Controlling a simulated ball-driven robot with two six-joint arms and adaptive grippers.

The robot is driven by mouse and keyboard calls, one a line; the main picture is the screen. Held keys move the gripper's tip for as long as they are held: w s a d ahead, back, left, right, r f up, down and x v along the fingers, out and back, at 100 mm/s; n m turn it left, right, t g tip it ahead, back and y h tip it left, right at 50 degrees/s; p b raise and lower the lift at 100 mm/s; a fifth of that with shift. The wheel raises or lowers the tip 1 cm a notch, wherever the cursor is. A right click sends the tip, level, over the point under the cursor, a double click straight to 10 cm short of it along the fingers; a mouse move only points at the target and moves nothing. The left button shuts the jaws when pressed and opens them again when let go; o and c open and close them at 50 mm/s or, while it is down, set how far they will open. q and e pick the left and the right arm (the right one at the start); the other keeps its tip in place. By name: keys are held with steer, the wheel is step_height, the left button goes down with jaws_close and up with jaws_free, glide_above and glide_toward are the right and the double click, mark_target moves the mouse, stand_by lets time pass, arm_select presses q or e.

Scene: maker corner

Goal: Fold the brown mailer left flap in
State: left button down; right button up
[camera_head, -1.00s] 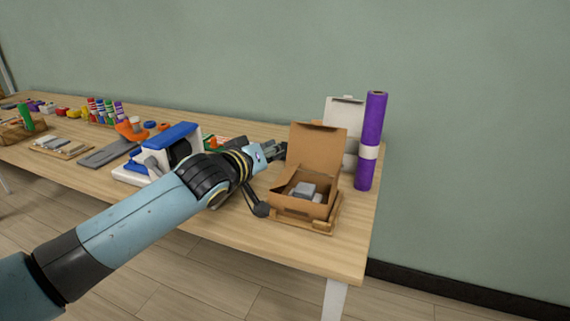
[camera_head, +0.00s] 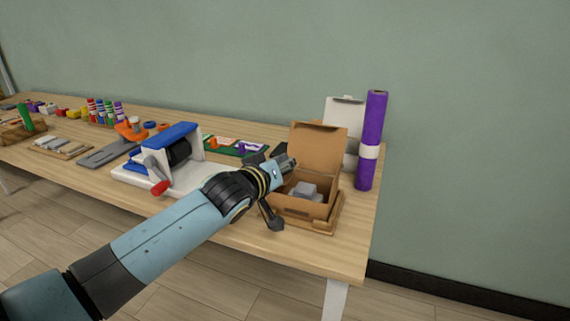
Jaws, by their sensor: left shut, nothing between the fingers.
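The brown mailer (camera_head: 303,208) is an open cardboard box near the right end of the table, on a wooden board (camera_head: 333,222). Its lid (camera_head: 318,147) stands upright at the back. Grey blocks (camera_head: 304,189) lie inside. My left gripper (camera_head: 288,163) is shut and empty at the box's left side, at the height of its rim. It hides the left flap, so I cannot tell how that flap lies or whether I touch it. My right gripper is not in view.
A purple roll (camera_head: 372,140) with a white band stands right of the mailer, with a white box (camera_head: 345,113) behind. A blue and white machine with a red-knobbed crank (camera_head: 159,187) stands left. The table front edge is clear.

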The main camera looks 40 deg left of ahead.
arm_select(q)
steer(key=shift+w+d+f+m, duration=0.1)
steer(key=shift+d+f+m, duration=0.1)
steer(key=shift+d+m, duration=0.3)
steer(key=shift+d+f+m+y+b, duration=0.15)
steer(key=shift+f+m+y+b, duration=0.2)
steer(key=shift+m, duration=0.25)
steer(key=shift+w+d+f+m+g+y+b, duration=0.1)
steer(key=shift+d+f+m+g+y+b, duration=0.2)
steer(key=shift+m+b, duration=0.3)
steer(key=shift+d+f+m, duration=0.15)
steer(key=shift+f+m, duration=0.1)
steer(key=shift+m, duration=0.05)
steer(key=shift+b, duration=0.3)
steer(key=shift+w, duration=0.1)
steer(key=shift+r, duration=0.1)
